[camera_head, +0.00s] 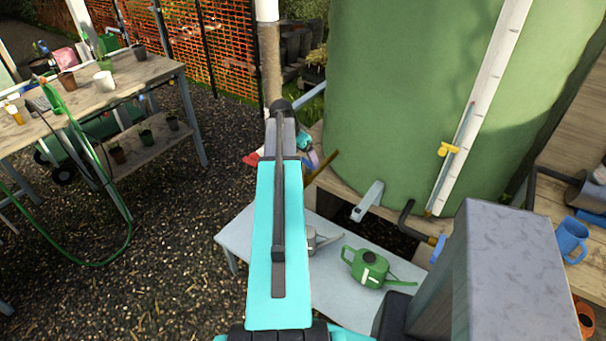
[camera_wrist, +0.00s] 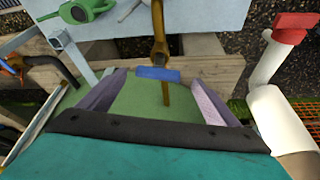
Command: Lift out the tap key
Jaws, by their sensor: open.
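I see no contact, and cannot tell the remaining distance. In the head view my arm covers most of this spot. Only part of the brown rod (camera_head: 323,165) shows right of the arm, beside a purple finger of my gripper (camera_head: 312,158). The blue bar cannot be made out there.
The green tank (camera_head: 400,110) stands close behind the rod. A pale bench (camera_head: 335,295) holds a green watering can (camera_head: 369,266). A brass tap with dark pipe (camera_wrist: 50,70) is at left.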

